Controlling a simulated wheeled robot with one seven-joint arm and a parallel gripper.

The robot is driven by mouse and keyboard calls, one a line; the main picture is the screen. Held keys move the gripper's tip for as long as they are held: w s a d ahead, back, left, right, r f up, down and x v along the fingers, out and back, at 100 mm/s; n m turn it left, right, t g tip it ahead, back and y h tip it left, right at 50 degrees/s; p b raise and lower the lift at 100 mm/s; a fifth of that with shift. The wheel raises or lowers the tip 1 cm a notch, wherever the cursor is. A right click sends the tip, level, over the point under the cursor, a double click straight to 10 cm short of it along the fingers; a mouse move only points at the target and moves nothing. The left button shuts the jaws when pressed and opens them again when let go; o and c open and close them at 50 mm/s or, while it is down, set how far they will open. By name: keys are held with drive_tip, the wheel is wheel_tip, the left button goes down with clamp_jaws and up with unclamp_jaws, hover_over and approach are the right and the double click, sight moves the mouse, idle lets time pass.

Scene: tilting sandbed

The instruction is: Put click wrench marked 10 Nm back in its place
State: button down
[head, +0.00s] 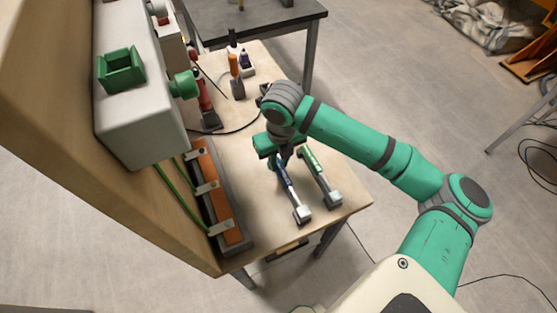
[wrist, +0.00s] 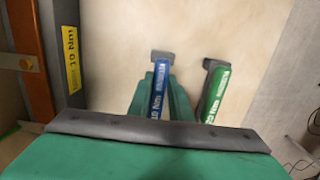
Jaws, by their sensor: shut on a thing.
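Two click wrenches lie side by side on the bench: a blue-handled wrench (head: 287,183) and a green-handled wrench (head: 318,173), both with grey heads toward the bench's front edge. My gripper (head: 281,158) is shut on the handle of the blue wrench. In the wrist view the blue wrench (wrist: 159,92) stands between the green fingers, and the green wrench (wrist: 216,93) is apart to the right. White lettering on both handles is too small to read surely. A yellow label (wrist: 72,58), seemingly reading 10 Nm, is on a grey rail (wrist: 56,40) at the left.
The rack with an orange-brown strip and metal clips (head: 214,192) runs along the bench's left side, beside a grey box (head: 140,95). An orange-handled tool (head: 235,72) and a red tool (head: 203,95) stand farther back. Bare bench top lies between rack and wrenches.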

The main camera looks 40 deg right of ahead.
drive_tip(key=shift+w+f, duration=0.1)
drive_tip(key=c, duration=1)
unclamp_jaws()
drive_tip(key=shift+c, duration=0.2)
drive_tip(key=shift+r, duration=3.95)
